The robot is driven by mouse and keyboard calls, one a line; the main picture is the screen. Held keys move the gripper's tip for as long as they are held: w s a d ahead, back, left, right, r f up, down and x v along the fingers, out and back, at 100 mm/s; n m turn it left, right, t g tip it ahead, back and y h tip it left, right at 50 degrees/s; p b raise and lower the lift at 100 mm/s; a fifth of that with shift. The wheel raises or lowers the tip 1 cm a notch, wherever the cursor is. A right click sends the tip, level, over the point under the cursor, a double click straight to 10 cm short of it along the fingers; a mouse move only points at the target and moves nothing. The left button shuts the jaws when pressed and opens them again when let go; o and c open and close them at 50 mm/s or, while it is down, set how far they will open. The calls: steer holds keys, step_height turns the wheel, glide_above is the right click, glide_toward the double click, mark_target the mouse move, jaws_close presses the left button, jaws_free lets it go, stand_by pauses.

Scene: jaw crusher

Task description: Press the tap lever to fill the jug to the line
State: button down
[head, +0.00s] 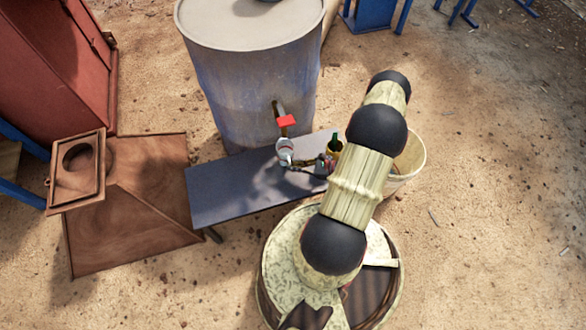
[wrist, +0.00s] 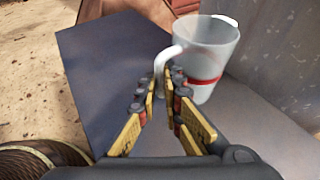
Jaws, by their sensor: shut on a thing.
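The jug (head: 285,147) is a pale, see-through vessel with a red line around its lower part. It stands upright at the barrel side of the grey bench, below the tap (head: 279,107). The tap's red lever (head: 287,120) sticks out above the jug. My gripper (head: 312,164) is at the jug's right in the head view. In the wrist view, my gripper (wrist: 161,88) has its fingertips closed around the handle of the jug (wrist: 207,55). The tap and lever are out of the wrist view. I cannot make out any water in the jug.
A blue-grey barrel (head: 250,85) stands behind the grey bench (head: 235,197). A pale bucket (head: 410,160) is partly behind my arm. The left of the bench is clear.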

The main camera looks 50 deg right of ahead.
steer(key=shift+f, duration=0.55)
steer(key=shift+f, duration=0.1)
steer(key=c, duration=2)
jaws_free()
steer(key=shift+o, duration=0.2)
steer(key=shift+s+d+r, duration=0.15)
steer(key=shift+s+r, duration=0.05)
steer(key=shift+r, duration=0.05)
steer(key=p+v, duration=0.4)
steer(key=v, duration=0.7)
steer(key=shift+s, duration=0.2)
